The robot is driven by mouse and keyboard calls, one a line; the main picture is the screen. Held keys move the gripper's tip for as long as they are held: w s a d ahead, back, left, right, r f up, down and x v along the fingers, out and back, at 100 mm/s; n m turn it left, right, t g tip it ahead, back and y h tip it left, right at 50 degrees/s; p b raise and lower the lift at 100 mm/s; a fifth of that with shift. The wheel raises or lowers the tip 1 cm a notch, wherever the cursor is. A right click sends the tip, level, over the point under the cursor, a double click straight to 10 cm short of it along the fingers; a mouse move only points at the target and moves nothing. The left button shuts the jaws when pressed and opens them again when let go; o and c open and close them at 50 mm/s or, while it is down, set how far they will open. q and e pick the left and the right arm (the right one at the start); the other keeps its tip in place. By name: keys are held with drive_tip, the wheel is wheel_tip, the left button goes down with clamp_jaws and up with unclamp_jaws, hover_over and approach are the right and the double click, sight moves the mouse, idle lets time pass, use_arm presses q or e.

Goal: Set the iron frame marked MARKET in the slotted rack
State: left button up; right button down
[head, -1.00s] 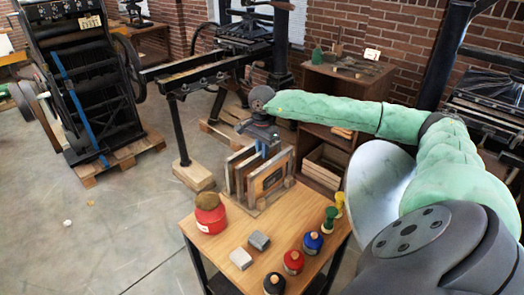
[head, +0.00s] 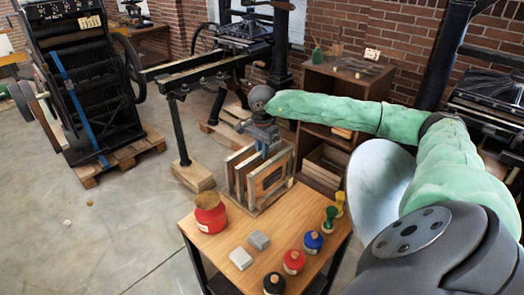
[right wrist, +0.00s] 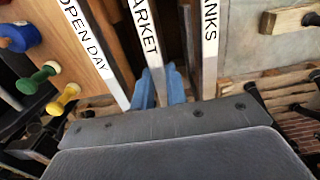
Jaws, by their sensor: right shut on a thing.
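My right gripper (head: 264,147) is over the slotted rack (head: 262,207), which stands at the far end of the wooden table. In the right wrist view its blue fingers (right wrist: 160,88) are shut on the frame marked MARKET (right wrist: 146,38), gripping its top strip. My left gripper is not in view.
A wooden shelf (head: 345,90) is behind the rack. Open floor lies to the left.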

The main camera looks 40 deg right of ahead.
drive_tip(key=shift+f, duration=0.25)
idle(0.5)
drive_tip(key=c, duration=1.3)
unclamp_jaws()
drive_tip(key=shift+o, duration=0.3)
drive_tip(key=shift+r, duration=0.25)
drive_tip(key=shift+r+p, duration=0.35)
drive_tip(key=shift+r, duration=1.8)
drive_tip(key=shift+r+p, duration=0.45)
drive_tip(key=shift+r, duration=1.5)
